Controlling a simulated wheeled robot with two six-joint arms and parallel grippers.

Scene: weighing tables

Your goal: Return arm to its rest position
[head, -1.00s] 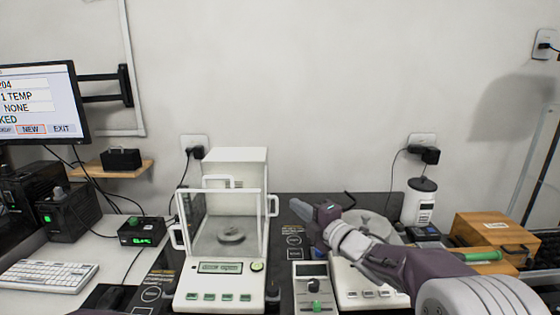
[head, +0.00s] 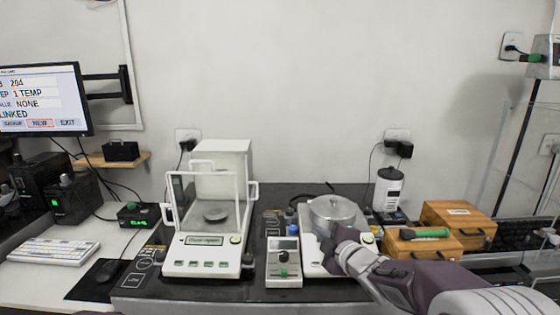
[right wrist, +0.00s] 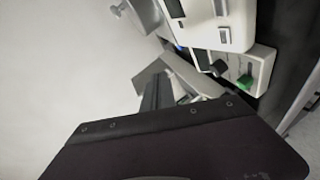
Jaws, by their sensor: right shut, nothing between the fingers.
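My right arm comes in from the lower right in the head view. Its gripper (head: 338,245) is shut and empty, in front of the right-hand balance (head: 311,262) and a round metal vessel (head: 333,212) on it. The gripper hides part of the balance's front; I cannot tell whether they touch. In the right wrist view the dark gripper body fills the bottom, with the fingers (right wrist: 157,94) beyond it. My left gripper is not in view.
A glass-sided analytical balance (head: 205,254) with a grey weight inside stands left of a small grey control box (head: 284,264). Wooden boxes (head: 458,222) and a white canister (head: 388,192) are at the right. A keyboard (head: 47,250) and monitor (head: 40,100) are at the left.

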